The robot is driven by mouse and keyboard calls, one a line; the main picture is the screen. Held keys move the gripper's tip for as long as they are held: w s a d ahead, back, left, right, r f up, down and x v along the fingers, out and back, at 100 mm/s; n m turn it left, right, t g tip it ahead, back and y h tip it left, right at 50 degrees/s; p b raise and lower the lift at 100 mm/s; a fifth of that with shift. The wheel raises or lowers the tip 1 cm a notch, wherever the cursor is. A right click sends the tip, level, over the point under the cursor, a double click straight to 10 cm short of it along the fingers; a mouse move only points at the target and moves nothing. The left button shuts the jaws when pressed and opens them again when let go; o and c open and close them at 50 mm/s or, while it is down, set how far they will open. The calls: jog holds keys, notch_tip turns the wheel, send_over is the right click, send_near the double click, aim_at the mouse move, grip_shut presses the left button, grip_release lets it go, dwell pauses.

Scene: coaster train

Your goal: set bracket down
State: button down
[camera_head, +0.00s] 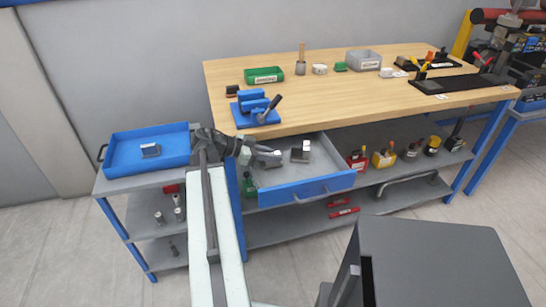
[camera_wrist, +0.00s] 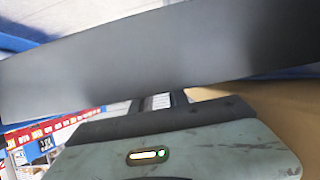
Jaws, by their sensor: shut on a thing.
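My gripper (camera_head: 272,153) is over the left part of the open drawer (camera_head: 310,190), at the end of my arm coming in from the left. It is shut on a grey metal piece that I take for the bracket; its outline is hard to make out in the head view. In the wrist view a broad dark grey surface (camera_wrist: 150,58) lies across the picture close to the camera and hides the fingertips. Whether the held piece touches the drawer floor, I cannot tell. A second grey metal bracket-like piece (camera_head: 300,152) sits in the drawer, just right of my gripper.
A blue tray (camera_head: 122,168) with a metal piece (camera_head: 150,150) stands on the cart at left. A blue vise (camera_head: 255,109) is on the bench (camera_head: 330,95) above the drawer's left side. The drawer's right part is clear. A dark grey box (camera_head: 440,260) stands in front.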

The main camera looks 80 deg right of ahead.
jog(key=shift+f, duration=0.2)
jog(key=c, duration=1.3)
grip_release()
jog(key=shift+r, duration=0.1)
jog(key=shift+r, duration=0.15)
jog(key=p+v, duration=0.5)
jog(key=v, duration=0.7)
